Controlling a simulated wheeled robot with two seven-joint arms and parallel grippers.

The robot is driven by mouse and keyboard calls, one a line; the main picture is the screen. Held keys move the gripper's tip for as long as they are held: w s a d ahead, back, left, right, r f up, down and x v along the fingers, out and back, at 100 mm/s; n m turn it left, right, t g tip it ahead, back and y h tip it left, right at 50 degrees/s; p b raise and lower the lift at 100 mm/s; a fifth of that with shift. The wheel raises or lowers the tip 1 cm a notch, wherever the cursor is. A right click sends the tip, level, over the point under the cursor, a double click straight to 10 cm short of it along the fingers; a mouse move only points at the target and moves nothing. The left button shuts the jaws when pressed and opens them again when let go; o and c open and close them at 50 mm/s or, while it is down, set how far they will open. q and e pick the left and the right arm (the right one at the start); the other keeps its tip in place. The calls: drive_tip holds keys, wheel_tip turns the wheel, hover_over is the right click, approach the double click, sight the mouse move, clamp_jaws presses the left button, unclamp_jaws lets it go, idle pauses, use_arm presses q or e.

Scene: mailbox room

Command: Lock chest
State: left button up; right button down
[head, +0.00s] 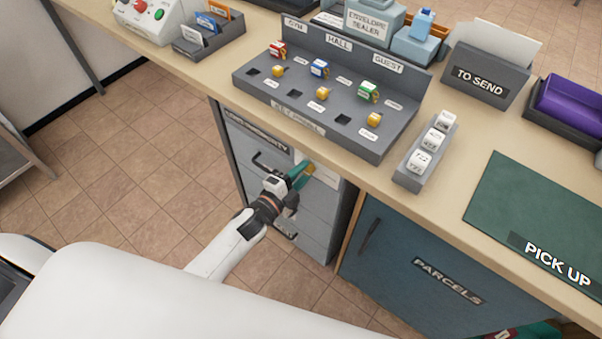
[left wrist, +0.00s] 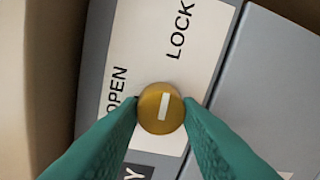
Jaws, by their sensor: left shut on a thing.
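The grey drawer chest (head: 232,145) stands under the counter. A round brass lock knob (left wrist: 161,108) with a white bar sits on its pale plate (left wrist: 150,45), marked OPEN and LOCK. In the left wrist view the bar runs nearly upright in the picture, with OPEN to the left of the knob and LOCK above it. My left gripper (head: 302,176) is at the chest's upper right front, its green fingertips (left wrist: 162,112) shut on the knob's two sides. The knob also shows small in the head view (head: 310,169). My right gripper is not in view.
The counter (head: 440,175) overhangs the chest closely. On it sit a key panel (head: 335,85), a stamp rack (head: 425,150) and a green PICK UP mat (head: 530,215). A blue PARCELS cabinet (head: 405,235) stands right of the chest. Tiled floor (head: 150,150) is clear on the left.

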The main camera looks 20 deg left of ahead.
use_arm(q)
drive_tip(key=shift+m, duration=0.5)
drive_tip(key=o, duration=1)
drive_tip(key=shift+c, duration=0.2)
drive_tip(key=v, duration=1.2)
drive_tip(key=shift+b, duration=0.45)
